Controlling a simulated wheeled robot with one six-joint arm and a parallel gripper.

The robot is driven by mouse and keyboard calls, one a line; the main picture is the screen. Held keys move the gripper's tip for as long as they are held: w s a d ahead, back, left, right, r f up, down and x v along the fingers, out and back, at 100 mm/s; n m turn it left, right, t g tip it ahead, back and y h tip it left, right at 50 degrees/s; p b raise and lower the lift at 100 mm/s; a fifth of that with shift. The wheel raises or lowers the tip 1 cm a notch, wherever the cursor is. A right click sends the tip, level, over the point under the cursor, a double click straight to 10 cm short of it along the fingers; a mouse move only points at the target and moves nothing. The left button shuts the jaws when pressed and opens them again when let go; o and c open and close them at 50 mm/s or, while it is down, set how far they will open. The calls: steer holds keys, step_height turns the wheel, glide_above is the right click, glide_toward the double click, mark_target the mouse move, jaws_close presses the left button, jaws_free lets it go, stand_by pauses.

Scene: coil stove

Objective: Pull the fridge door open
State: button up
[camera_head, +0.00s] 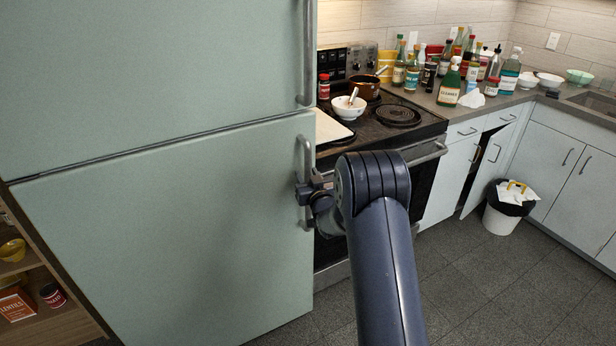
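The pale green fridge fills the left side of the view, with an upper door (150,70) and a lower door (170,235). Both doors look shut. A grey vertical handle (304,150) is on the lower door's right edge, and the upper door has its own handle (306,60). My gripper (307,192) is at the middle of the lower handle and covers that part of it. The handle's ends show above and below. The fingertips are small and dark, so I cannot tell whether they are closed on the handle.
A stove (430,130) with a pot and bowl stands right of the fridge. Bottles crowd the counter (428,102). A cabinet door (488,165) stands ajar near a bin (502,220). Open shelves (45,325) are at lower left. The floor (490,290) at right is clear.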

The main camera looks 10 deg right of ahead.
jaws_close()
stand_by(0.4)
